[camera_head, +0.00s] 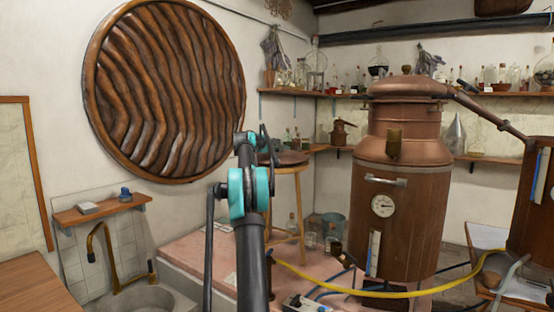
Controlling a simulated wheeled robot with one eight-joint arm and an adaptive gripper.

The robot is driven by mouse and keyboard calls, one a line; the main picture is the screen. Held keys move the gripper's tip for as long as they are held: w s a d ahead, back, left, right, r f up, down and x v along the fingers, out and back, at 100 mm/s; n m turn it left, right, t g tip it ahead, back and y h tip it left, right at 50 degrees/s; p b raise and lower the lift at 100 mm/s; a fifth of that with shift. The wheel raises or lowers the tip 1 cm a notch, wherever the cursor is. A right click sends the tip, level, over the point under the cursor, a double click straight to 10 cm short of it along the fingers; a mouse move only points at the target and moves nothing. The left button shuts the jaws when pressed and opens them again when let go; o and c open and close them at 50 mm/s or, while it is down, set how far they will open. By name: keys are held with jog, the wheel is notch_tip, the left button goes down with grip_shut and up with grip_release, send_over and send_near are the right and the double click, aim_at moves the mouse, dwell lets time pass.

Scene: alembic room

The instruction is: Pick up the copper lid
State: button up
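A large copper still (335,215) stands right of centre. Its domed copper lid (408,88) sits on top, with a small knob at the crown and a pipe running off to the right. A dark reddish-brown round piece (292,158) lies on top of a wooden stool; I cannot tell whether it is a separate lid or the seat. My arm rises in the centre foreground. My gripper (262,147) is seen small and dark at its far end, in front of the stool's left side and apart from the still. Its fingers are not clear, and nothing shows held.
The wooden stool (302,205) stands behind my arm on a pink platform (200,250). A yellow hose (400,292) crosses in front of the still. A sink (150,299) is at lower left. Wall shelves (330,95) hold glassware. A large carved disc (165,90) hangs on the left wall.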

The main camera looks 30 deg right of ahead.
grip_shut()
dwell(0.3)
jog(key=shift+r, duration=0.15)
